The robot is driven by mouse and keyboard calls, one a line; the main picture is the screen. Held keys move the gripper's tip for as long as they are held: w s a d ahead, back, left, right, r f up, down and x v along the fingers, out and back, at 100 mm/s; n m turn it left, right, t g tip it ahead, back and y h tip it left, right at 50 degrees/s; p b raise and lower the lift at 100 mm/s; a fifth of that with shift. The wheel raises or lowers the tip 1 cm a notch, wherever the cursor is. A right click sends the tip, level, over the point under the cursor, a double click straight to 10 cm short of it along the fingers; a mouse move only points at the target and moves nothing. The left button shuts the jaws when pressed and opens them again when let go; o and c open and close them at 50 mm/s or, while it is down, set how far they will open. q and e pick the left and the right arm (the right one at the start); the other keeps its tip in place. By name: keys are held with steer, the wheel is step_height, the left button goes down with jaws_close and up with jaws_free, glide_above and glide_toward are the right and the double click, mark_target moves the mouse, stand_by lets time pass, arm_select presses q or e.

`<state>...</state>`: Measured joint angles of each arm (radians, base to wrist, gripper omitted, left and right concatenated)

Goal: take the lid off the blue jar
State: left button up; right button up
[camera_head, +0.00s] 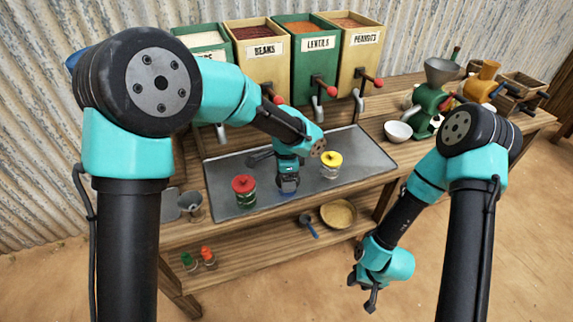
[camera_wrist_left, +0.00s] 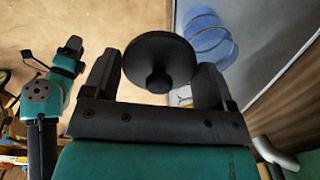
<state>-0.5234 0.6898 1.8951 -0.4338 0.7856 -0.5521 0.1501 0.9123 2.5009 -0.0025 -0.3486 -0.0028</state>
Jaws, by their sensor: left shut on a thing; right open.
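My left gripper (camera_wrist_left: 158,78) is shut on a dark round lid (camera_wrist_left: 158,58) with a small knob, which sits between its two fingers. I cannot make out the lid clearly there. My right gripper (camera_head: 360,292) is open and empty, low in front of the bench.
A red-lidded jar (camera_head: 244,191) stands left of the blue jar and a yellow-lidded jar (camera_head: 331,164) stands right. Behind are labelled bins (camera_head: 305,62) with red-knobbed levers. A white bowl (camera_head: 398,131) and a green grinder (camera_head: 428,105) stand to the right. The tray's front right is clear.

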arm_select(q)
steer(key=s, duration=0.8)
steer(key=shift+s+r, duration=0.15)
steer(key=shift+r, duration=0.2)
